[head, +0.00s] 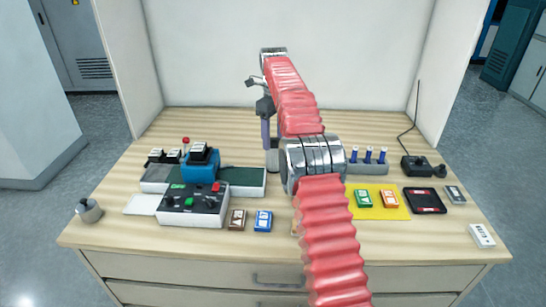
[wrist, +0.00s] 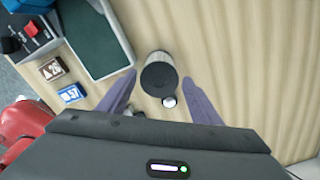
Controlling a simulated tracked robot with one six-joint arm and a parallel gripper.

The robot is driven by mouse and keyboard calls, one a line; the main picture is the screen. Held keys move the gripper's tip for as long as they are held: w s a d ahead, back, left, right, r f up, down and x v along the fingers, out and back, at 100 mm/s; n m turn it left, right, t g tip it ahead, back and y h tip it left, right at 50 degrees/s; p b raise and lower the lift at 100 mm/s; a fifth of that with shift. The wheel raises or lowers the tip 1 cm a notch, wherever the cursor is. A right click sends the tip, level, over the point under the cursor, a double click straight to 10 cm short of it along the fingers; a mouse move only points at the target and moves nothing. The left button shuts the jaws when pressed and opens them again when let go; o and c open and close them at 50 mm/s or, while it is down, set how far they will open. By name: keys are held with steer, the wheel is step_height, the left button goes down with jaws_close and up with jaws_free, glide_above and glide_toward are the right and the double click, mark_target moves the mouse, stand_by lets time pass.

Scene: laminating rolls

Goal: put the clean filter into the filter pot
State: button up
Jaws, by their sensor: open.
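My gripper (wrist: 159,84) is open, its two purple fingers spread on either side of a pale grey cylinder (wrist: 158,66) with a dark round top. A small shiny round part (wrist: 169,101) sits at its near side. In the head view one purple finger shows above the grey cylinder (head: 271,160), which is partly hidden by my arm. A small grey pot (head: 90,213) with a dark knob stands at the table's left edge. I cannot tell which of these is the filter pot, and I cannot make out the clean filter for certain.
A control box (head: 193,205) and a green-topped tray (head: 243,178) are on the left. Brown (head: 237,219) and blue (head: 263,221) boxes lie in front.

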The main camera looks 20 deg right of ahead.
mark_target(274, 142)
steer(key=shift+s+f, duration=0.1)
steer(key=shift+f, duration=2.25)
steer(key=shift+s+f, duration=0.15)
steer(key=shift+f, duration=2.5)
steer(key=shift+c, duration=0.2)
steer(key=c, duration=0.9)
steer(key=shift+r, duration=0.15)
step_height(274, 142, up, 10)
steer(key=shift+f, duration=0.1)
